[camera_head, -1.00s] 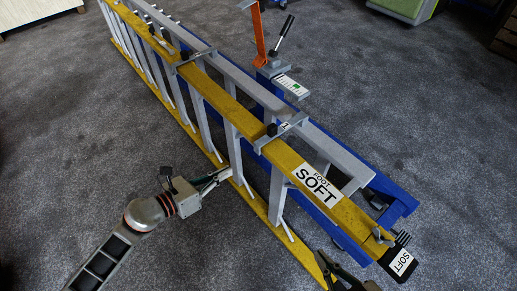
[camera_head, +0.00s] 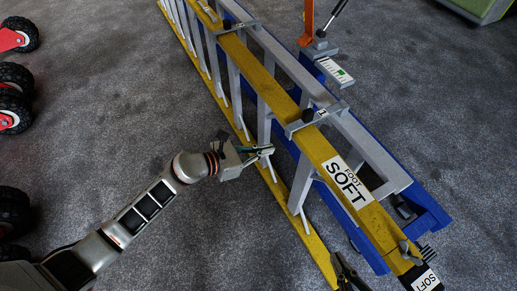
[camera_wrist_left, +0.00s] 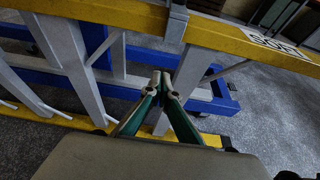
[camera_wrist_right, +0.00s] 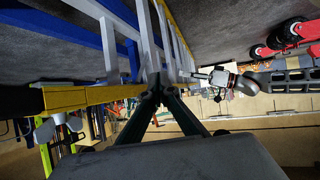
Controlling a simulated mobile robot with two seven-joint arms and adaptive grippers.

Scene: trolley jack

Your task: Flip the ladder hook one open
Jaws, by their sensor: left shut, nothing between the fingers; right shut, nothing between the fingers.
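The ladder (camera_head: 262,85) lies on its side, with yellow rails and grey rungs. A grey hook bracket tagged 1, hook one (camera_head: 318,117), with a dark knob, lies across the upper yellow rail; a grey bracket on the rail in the left wrist view (camera_wrist_left: 176,22) appears to be the same one. My left gripper (camera_head: 268,150) is shut and empty, below and left of hook one, close to a rung; its tips show in the left wrist view (camera_wrist_left: 160,78). My right gripper (camera_head: 341,262) is shut and empty near the ladder's foot, its tips also in the right wrist view (camera_wrist_right: 160,92).
A second bracket (camera_head: 234,26) sits farther along the rail. The blue jack frame (camera_head: 425,210) lies behind the ladder, with an orange post (camera_head: 307,22). Black wheels (camera_head: 14,95) stand at the left. Grey floor (camera_head: 130,110) is clear left of the ladder.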

